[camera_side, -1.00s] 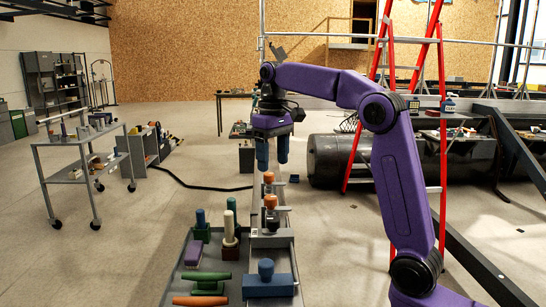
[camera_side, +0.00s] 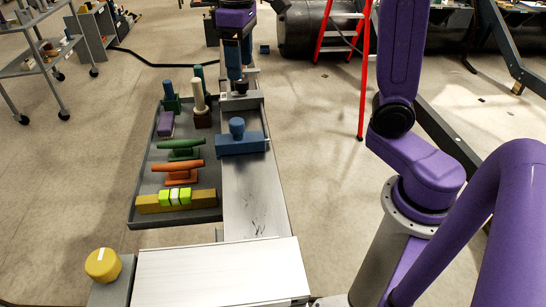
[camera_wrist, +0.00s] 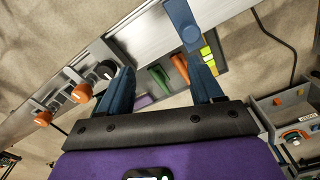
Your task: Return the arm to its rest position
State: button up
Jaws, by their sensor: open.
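My gripper (camera_side: 240,76) is at the top of the side view, over the far part of the grey metal rail (camera_side: 256,195). Its two blue fingers point down near a black knob (camera_side: 240,87) on the rail. In the wrist view my gripper (camera_wrist: 160,65) has its fingers spread wide with nothing between them. The black knob (camera_wrist: 107,69) and two orange-capped fittings (camera_wrist: 82,93) lie left of the fingers there. Those fittings do not show in the side view now. The upper part of my arm is cut off by the frame.
A blue cleat (camera_side: 240,143) stands on the rail. Left of it, a grey tray (camera_side: 136,190) holds green and orange cleats, a purple block, upright posts and a yellow bar. A yellow knob (camera_side: 102,265) is at the front left. A red ladder (camera_side: 364,85) stands behind.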

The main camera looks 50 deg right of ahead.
jog(key=s+f+n, duration=0.4)
jog(key=s+f, duration=0.2)
jog(key=s, duration=0.6)
jog(key=s+d+f+n, duration=0.1)
jog(key=s+f+n, duration=0.2)
jog(key=s, duration=1)
notch_tip(320, 180, down, 3)
jog(key=shift+d+f+n, duration=0.15)
jog(key=shift+d+n, duration=0.05)
jog(key=shift+n, duration=0.2)
